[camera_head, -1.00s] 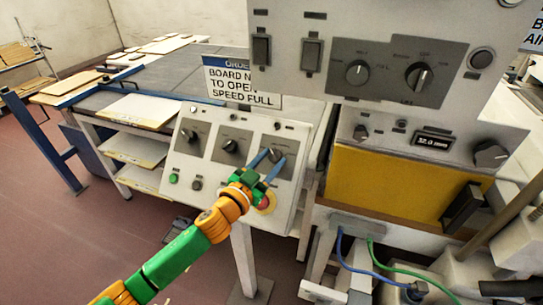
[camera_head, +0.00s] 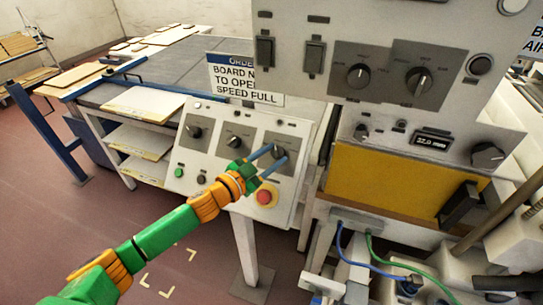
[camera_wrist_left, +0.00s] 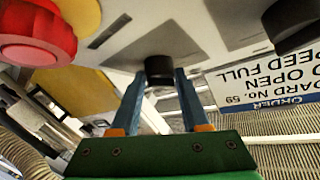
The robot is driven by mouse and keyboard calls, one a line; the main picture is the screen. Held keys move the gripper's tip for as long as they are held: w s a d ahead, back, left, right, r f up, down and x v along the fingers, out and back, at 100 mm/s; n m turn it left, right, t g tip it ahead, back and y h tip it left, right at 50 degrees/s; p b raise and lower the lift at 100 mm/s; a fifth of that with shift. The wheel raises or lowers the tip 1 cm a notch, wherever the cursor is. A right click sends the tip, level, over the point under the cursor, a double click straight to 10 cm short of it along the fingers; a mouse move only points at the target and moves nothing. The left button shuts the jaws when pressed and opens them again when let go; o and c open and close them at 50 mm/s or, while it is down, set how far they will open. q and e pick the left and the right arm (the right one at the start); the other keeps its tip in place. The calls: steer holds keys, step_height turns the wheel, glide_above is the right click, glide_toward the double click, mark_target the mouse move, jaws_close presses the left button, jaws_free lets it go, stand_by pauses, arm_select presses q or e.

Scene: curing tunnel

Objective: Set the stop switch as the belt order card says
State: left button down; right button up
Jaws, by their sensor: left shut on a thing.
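The order card (camera_head: 243,80) is a white sign behind the sloped console; I read "BOARD N…", "TO OPEN" and "SPEED FULL" in the head view, partly covered by the upper panel. It shows upside down in the left wrist view (camera_wrist_left: 265,75). The sloped console (camera_head: 215,180) has three dark rotary switches; the left one (camera_head: 193,131) and middle one (camera_head: 235,142) are free. My left gripper (camera_head: 274,156) has its blue fingers shut on the right rotary switch (camera_wrist_left: 158,69), one finger on each side. Its labels are unreadable. My right gripper is not in view.
A red push button (camera_head: 264,197) on a yellow base sits just below the gripped switch. A green button (camera_head: 179,172) is at the console's lower left. The upper panel (camera_head: 300,85) overhangs at the right, above a yellow front (camera_head: 375,180). A belt table (camera_head: 170,70) lies behind.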

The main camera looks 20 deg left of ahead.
arm_select(q)
steer(key=c, duration=0.7)
jaws_free()
steer(key=o, duration=0.3)
steer(key=shift+w, duration=0.1)
steer(key=b+v, duration=0.2)
steer(key=v, duration=0.5)
steer(key=shift+f, duration=0.1)
